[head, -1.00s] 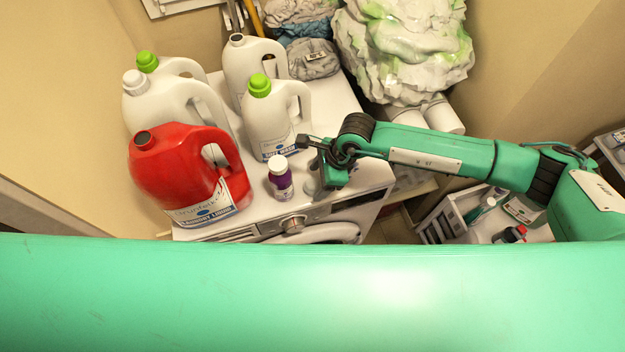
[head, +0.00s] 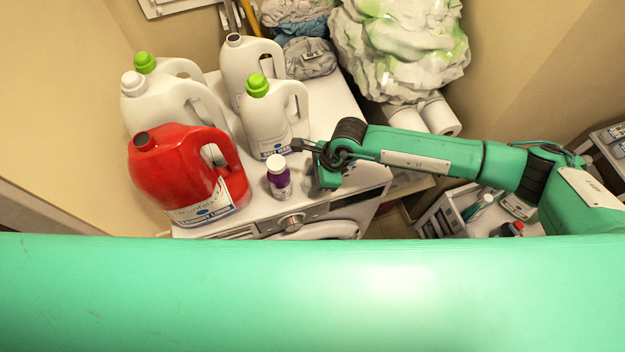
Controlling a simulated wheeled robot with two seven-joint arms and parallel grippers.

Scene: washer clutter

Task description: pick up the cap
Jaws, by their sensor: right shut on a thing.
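My right gripper (head: 309,166) is over the front right part of the washer top, right of the purple bottle. It is shut on a small pale thing (head: 309,184), which I take to be the cap; the fingers and wrist hide most of it. I cannot tell whether it is clear of the washer top. The red jug (head: 180,175) stands at the left with an open, capless neck. A white jug (head: 252,62) at the back also has an open neck. My left gripper is not in view.
The purple bottle (head: 279,184) with a white cap stands close left of the gripper. White jugs with green caps, one (head: 268,120) just behind the gripper, crowd the washer top (head: 335,100). Laundry and paper rolls (head: 437,115) lie behind the arm. A wide green surface covers the bottom.

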